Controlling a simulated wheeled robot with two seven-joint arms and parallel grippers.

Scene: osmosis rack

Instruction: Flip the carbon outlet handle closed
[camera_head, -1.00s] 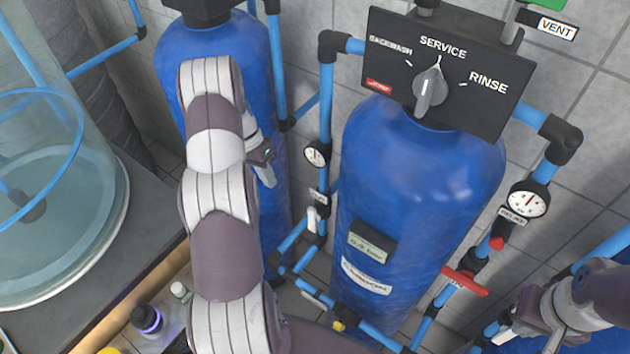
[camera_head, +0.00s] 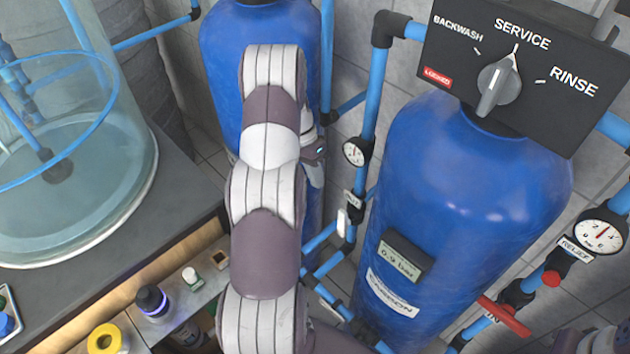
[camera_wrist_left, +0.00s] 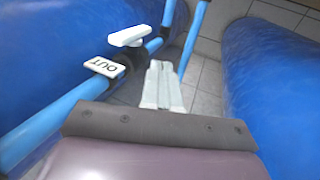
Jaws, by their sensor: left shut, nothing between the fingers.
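The carbon outlet handle (camera_head: 343,223) is a small white lever on the pipework left of the blue carbon tank (camera_head: 470,190), below a small gauge. In the left wrist view the white handle (camera_wrist_left: 130,36) sits beyond the white OUT tag (camera_wrist_left: 103,67), beside the blue pipes. My left gripper (camera_wrist_left: 163,82) is shut and empty, its fingertips right of and nearer than the handle, seemingly apart from it. In the head view the left gripper (camera_head: 315,172) is partly hidden behind my arm.
A second blue tank (camera_head: 225,85) stands behind my left arm. Blue pipes and a gauge (camera_head: 355,152) crowd the gap between the tanks. A red handle (camera_head: 505,317) is at right. A clear vessel (camera_head: 110,190) and bottles (camera_head: 152,300) stand at left.

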